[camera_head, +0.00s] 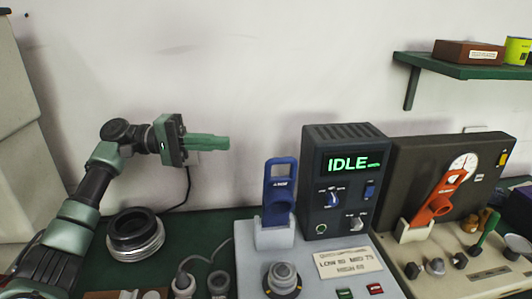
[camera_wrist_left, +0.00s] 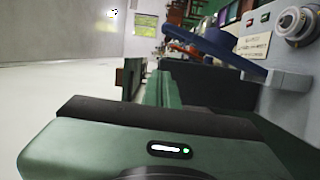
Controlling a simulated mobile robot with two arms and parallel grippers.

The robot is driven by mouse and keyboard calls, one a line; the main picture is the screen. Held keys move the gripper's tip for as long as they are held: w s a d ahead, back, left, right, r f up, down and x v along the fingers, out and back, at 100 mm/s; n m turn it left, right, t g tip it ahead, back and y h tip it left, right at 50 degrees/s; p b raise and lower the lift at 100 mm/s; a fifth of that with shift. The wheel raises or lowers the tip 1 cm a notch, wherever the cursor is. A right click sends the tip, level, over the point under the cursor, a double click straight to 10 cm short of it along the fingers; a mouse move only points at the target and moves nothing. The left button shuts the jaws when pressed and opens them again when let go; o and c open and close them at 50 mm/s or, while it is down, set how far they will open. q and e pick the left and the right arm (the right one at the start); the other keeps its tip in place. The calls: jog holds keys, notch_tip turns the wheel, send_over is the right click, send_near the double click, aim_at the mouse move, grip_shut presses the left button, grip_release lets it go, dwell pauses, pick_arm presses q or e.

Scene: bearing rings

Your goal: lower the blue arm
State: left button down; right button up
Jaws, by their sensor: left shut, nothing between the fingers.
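The blue arm (camera_head: 281,183) stands upright on a light grey base, its open loop at the top. In the left wrist view the blue arm (camera_wrist_left: 208,43) lies across the upper middle, ahead of the fingers. My left gripper (camera_head: 227,143) is shut and empty, with its green fingers pointing right. Its tips are to the left of and a little above the blue arm's top in the head view, apart from it. The shut fingers also show in the left wrist view (camera_wrist_left: 158,82). My right gripper is in neither view.
A dark control box (camera_head: 346,180) reading IDLE stands right of the blue arm. A red lever (camera_head: 437,205) stands on a panel farther right. A dark ring stack (camera_head: 135,235) sits below my left arm. A green shelf (camera_head: 465,70) hangs upper right.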

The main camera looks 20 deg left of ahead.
pick_arm(q)
jog(key=shift+s+d+f+p, duration=0.1)
jog(key=shift+s+d+p, duration=0.2)
jog(key=shift+d+p, duration=1.1)
jog(key=shift+s+d+p, duration=0.35)
jog(key=shift+d, duration=2.05)
jog(key=shift+s+d+f+p, duration=0.1)
jog(key=shift+s+d+p, duration=0.2)
jog(key=shift+d+p, duration=1.1)
jog(key=shift+w+d+b, duration=0.1)
jog(key=shift+d+b, duration=0.45)
